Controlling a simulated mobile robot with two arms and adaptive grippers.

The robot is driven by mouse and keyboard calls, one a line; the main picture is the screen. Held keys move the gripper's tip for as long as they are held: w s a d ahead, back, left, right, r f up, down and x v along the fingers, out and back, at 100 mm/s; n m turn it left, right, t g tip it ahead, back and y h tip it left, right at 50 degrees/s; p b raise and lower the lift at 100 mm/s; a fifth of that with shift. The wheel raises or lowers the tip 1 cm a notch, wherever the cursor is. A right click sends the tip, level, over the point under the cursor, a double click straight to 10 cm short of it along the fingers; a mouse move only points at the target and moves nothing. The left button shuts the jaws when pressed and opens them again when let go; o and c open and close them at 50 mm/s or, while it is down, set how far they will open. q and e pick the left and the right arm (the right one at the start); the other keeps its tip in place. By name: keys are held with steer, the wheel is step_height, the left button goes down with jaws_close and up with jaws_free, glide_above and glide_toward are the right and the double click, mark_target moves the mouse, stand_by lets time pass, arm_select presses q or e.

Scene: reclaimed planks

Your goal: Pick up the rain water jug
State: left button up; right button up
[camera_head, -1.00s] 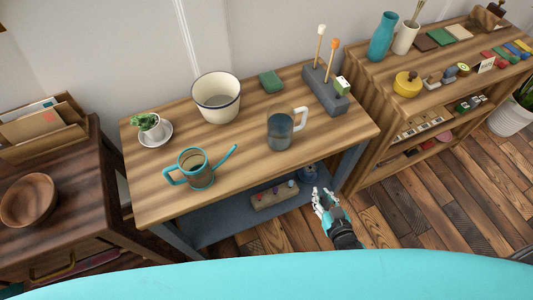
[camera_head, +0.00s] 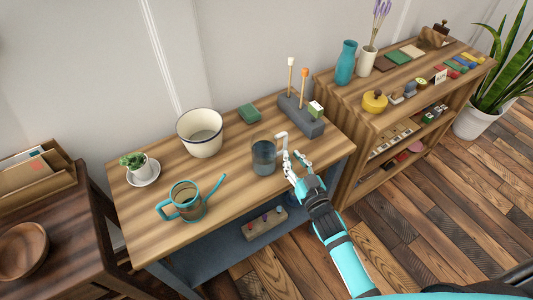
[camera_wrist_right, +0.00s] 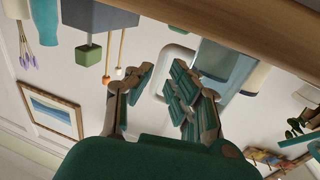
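The rain water jug (camera_head: 263,157) is a clear grey-blue jug with a pale handle on its right side. It stands upright on the wooden bench top. In the right wrist view the jug (camera_wrist_right: 222,62) appears upside down, beyond the fingers. My right gripper (camera_head: 294,162) is beside the handle at the bench's front right. Its fingers (camera_wrist_right: 160,84) are spread, with the handle's loop partly showing between and beyond them. Whether they touch the handle I cannot tell. My left gripper is not in view.
A teal-handled watering can (camera_head: 187,201), a cream pot (camera_head: 201,135) and a small plant on a saucer (camera_head: 142,172) stand left of the jug. A grey block (camera_head: 300,118) holding two upright sticks stands behind its handle. A shelf unit (camera_head: 345,105) stands to the right.

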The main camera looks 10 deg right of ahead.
mark_target(286, 146)
steer(key=shift+w, duration=0.25)
steer(key=shift+w+a+r, duration=0.1)
steer(key=shift+w+r, duration=0.05)
steer(key=shift+w, duration=0.15)
steer(key=w, duration=0.3)
steer(key=shift+w+a+r+p, duration=0.2)
steer(key=shift+w+a+p, duration=0.1)
steer(key=shift+a, duration=0.05)
steer(key=shift+w, duration=0.35)
steer(key=shift+w+f, duration=0.1)
jaws_close()
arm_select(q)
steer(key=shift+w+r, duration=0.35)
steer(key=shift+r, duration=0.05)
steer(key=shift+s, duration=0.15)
